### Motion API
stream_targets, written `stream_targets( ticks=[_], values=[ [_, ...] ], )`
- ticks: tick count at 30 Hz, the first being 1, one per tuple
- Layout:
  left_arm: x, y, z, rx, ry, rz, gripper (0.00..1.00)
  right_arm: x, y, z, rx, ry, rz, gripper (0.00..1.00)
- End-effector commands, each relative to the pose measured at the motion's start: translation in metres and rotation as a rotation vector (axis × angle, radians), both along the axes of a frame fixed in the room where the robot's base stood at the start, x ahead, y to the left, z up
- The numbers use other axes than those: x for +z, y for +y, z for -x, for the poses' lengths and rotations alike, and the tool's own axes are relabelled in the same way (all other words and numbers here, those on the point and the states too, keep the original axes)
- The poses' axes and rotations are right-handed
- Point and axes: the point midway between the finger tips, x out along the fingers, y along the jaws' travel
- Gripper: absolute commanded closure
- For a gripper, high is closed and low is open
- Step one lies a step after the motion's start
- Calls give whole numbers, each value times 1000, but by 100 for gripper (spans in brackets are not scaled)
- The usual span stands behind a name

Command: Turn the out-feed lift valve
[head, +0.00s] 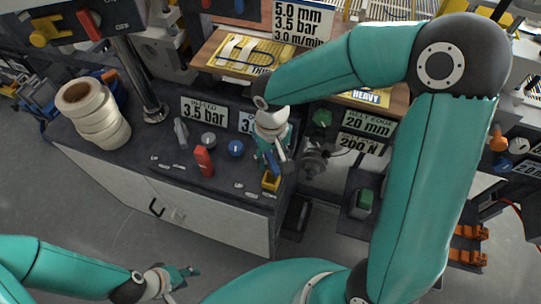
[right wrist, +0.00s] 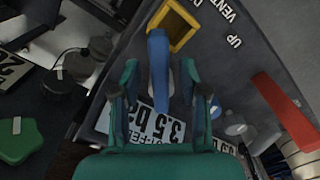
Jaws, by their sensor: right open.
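My right gripper (head: 272,158) is over the right end of the dark worktop, by a partly hidden sign starting with "3". In the right wrist view the open gripper (right wrist: 165,90) has its fingers either side of a blue lever (right wrist: 159,60), with gaps visible; contact cannot be told. The lever points toward a yellow square frame (right wrist: 183,42), also in the head view (head: 271,182). An upside-down 3.5 bar sign (right wrist: 160,128) lies beneath the fingers. "UP" and "VENT" are printed nearby. My left gripper (head: 180,276) is low at the left, its jaws unclear.
A red lever (head: 204,160) and a blue knob (head: 236,148) stand left of my right gripper. A green knob (head: 322,117) is to its right. Stacked cream rolls (head: 98,122) sit at the worktop's left end. The floor before the cabinet is clear.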

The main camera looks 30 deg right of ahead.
Motion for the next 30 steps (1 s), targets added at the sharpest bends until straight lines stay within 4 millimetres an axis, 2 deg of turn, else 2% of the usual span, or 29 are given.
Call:
stream_targets(
  ticks=[7, 8, 15, 30],
  values=[
    [0, 0, 0, 0, 0, 0, 60, -1, 0, 0, 0, 0, 0, 56],
    [0, 0, 0, 0, 0, 0, 60, -1, 0, 0, 0, 0, 0, 60],
    [0, 0, 0, 0, 0, 0, 60, 0, 0, 0, 1, 0, 0, 100],
    [-2, 0, 0, 0, 0, 0, 60, -1, 4, -2, -5, -1, -1, 100]
  ],
)
